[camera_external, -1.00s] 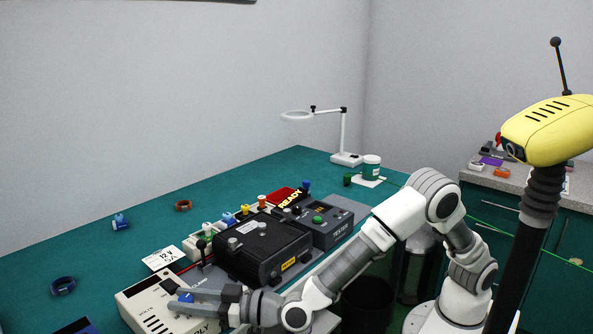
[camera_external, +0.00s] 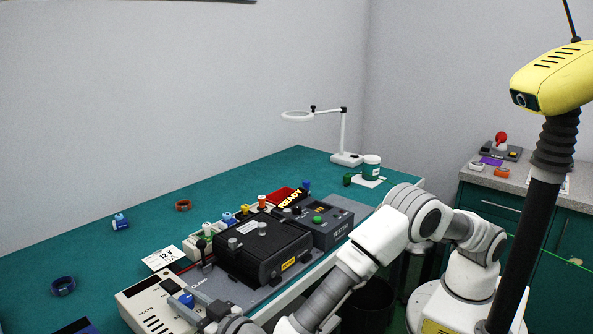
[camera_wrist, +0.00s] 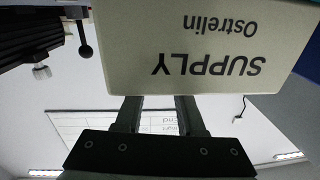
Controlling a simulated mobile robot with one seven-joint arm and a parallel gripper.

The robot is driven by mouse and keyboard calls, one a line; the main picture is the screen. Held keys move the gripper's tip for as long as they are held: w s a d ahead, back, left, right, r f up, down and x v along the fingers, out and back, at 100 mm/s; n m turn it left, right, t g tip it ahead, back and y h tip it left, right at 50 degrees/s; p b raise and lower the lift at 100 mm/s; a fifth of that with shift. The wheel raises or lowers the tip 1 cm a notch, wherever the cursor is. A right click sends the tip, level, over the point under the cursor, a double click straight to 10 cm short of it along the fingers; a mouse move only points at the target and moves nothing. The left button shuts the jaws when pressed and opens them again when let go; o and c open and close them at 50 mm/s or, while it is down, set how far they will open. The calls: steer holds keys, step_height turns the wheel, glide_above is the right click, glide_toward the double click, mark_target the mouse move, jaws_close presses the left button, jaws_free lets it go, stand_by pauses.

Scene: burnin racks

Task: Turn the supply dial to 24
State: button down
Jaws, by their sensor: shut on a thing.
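The dial's scale and setting cannot be read.
A black case (camera_external: 262,248) stands on a grey plate right of the supply, with the tester (camera_external: 325,222) beyond it. A 12 V card (camera_external: 163,257) lies behind the supply. Blue (camera_external: 63,286) and brown (camera_external: 183,205) rings lie on the open green bench at left.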

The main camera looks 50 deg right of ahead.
steer(key=shift+f+m+h+p, duration=0.1)
steer(key=shift+m+h+p, duration=0.25)
steer(key=shift+m+h, duration=1.35)
steer(key=shift+h, duration=0.7)
steer(key=shift+m+g+h+b, duration=0.4)
steer(key=shift+m+g+h, duration=0.45)
steer(key=shift+h, duration=0.95)
steer(key=shift+w, duration=0.1)
steer(key=c, duration=0.5)
jaws_free()
steer(key=v, duration=0.5)
step_height(320, 180, up, 7)
steer(key=shift+r+p, duration=0.1)
steer(key=shift+p, duration=1)
